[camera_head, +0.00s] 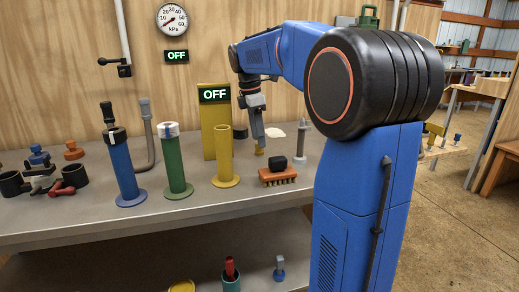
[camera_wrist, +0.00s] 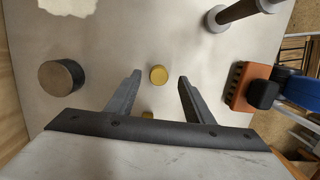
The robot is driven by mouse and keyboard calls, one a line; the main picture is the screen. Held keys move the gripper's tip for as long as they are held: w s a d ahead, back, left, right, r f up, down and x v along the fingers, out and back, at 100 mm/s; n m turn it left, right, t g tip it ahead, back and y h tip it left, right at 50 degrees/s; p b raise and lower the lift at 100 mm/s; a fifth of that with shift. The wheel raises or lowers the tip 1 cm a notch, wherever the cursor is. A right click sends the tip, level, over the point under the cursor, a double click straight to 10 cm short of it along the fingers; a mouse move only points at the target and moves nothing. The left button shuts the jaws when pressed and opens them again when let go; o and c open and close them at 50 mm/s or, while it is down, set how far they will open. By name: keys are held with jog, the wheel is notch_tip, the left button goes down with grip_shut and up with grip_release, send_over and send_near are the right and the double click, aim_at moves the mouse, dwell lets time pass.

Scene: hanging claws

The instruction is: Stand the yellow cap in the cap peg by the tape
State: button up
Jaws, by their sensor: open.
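The yellow cap (camera_wrist: 158,74) is a small round disc on the grey bench, seen from above in the wrist view. It lies in the picture between the two finger tips of my gripper (camera_wrist: 160,78), with a gap on each side. In the head view my gripper (camera_head: 259,143) points down at the bench, and the cap (camera_head: 259,151) shows just below it. A second small yellow shape (camera_wrist: 147,114) shows near the gripper's body and is partly hidden. I cannot clearly identify the tape or the cap peg.
A dark cylinder (camera_wrist: 62,77) stands left of the fingers. An orange brush (camera_wrist: 245,88) with a black handle is on the right. Blue (camera_head: 123,172), green (camera_head: 174,160) and yellow (camera_head: 223,160) tubes stand on the bench. A grey pointed post (camera_head: 301,140) stands behind the brush.

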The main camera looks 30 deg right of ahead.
jog(key=shift+d+f, duration=0.2)
jog(key=shift+f, duration=0.75)
jog(key=shift+d+f, duration=0.15)
jog(key=shift+f, duration=0.75)
jog(key=c, duration=1.1)
